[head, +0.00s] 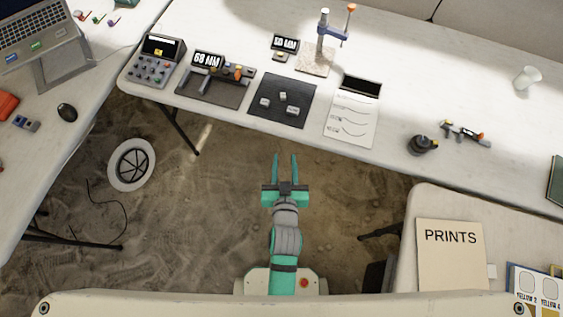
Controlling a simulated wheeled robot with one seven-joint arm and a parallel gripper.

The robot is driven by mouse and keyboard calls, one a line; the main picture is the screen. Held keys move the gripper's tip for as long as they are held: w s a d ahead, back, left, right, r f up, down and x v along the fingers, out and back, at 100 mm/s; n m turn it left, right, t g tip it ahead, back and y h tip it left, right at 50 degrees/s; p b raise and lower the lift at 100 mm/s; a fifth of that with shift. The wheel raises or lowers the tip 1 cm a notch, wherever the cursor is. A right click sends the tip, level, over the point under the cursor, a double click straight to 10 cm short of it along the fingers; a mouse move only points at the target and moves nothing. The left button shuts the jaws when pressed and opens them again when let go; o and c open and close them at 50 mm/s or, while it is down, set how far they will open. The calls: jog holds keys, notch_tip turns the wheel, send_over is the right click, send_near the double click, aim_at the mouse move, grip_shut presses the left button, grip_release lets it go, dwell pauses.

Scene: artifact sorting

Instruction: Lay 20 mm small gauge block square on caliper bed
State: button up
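The caliper bed (228,100) appears to be the dark device left of the mat, with a display that seems to read 68 MM and orange parts on top. My gripper (285,157) is open and empty, over the floor in front of the table, below the mat in the picture.
A button console (158,62) stands left of the caliper. A stand with a blue arm (330,32) and a small display (285,46) are behind the mat. A white sheet (351,125) lies right of it. A dark object (422,145) stands further right. Floor separates me from the table.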

jog(key=s+r, duration=0.3)
jog(key=s, duration=0.7)
jog(key=s+r+t, duration=0.1)
jog(key=s+r, duration=0.3)
jog(key=s, duration=0.6)
jog(key=shift+s+a+r, duration=0.3)
jog(key=shift+s+a, duration=0.1)
jog(key=shift+a, duration=0.05)
jog(key=shift+s+r, duration=0.15)
jog(key=shift+r, duration=0.05)
jog(key=shift+c, duration=0.2)
